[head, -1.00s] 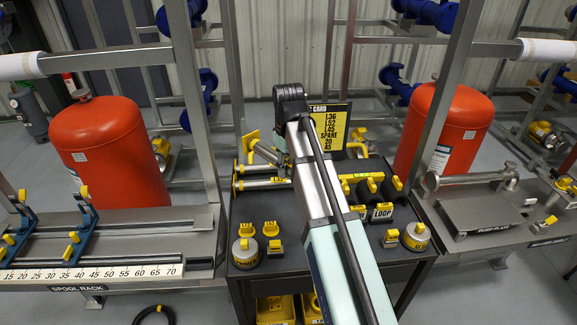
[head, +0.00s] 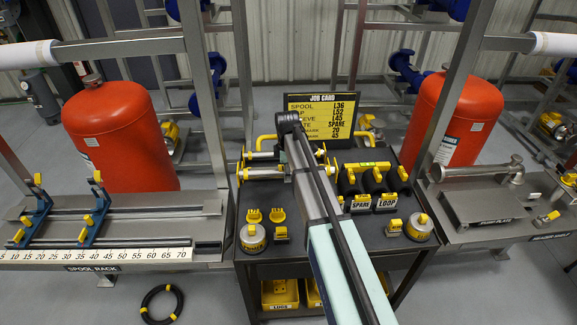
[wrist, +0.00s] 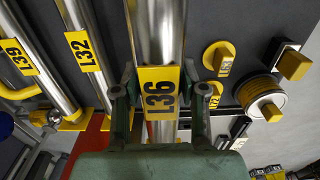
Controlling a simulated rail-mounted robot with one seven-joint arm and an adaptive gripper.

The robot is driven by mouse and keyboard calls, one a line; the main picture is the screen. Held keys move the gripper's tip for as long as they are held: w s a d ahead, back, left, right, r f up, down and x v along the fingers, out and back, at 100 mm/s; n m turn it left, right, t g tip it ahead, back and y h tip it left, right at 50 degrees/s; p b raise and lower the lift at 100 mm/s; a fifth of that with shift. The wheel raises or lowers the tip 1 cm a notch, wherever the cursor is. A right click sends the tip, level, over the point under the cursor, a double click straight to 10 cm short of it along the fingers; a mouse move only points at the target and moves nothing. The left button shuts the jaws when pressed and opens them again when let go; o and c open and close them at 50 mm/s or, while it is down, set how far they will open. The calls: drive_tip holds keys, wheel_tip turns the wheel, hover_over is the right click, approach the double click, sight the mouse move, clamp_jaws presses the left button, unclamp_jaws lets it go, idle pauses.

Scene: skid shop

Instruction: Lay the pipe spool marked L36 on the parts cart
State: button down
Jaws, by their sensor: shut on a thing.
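The pipe spool marked L36 (wrist: 160,35) is a shiny steel tube with a yellow tag. In the wrist view my gripper (wrist: 160,88) is shut on it at the tag, one finger on each side. Beside it, to the left, spools L32 (wrist: 85,55) and L39 (wrist: 25,65) lie roughly parallel to it and look farther from the camera. The dark-topped parts cart (head: 310,222) is under my arm in the head view. My arm covers the jaws there, and I cannot tell whether L36 touches the cart top.
Yellow-knobbed parts (wrist: 218,58) lie right of L36 in the wrist view. The job card (head: 318,117) stands at the cart's back; black handled parts (head: 375,180) are on its right. A spool rack (head: 120,225) stands left, a bench (head: 490,215) right, a black coil (head: 162,303) on the floor.

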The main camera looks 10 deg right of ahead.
drive_tip(key=b, duration=0.3)
hover_over(287, 195)
drive_tip(key=shift+f, duration=2.2)
drive_tip(key=shift+f+b, duration=0.35)
drive_tip(key=shift+f, duration=1.75)
idle(0.9)
drive_tip(key=c, duration=0.6)
unclamp_jaws()
drive_tip(key=shift+s, duration=0.1)
drive_tip(key=shift+o, duration=0.2)
drive_tip(key=shift+c, duration=0.6)
drive_tip(key=shift+r, duration=0.1)
drive_tip(key=shift+r+p, duration=2.1)
drive_tip(key=shift+r, duration=1.8)
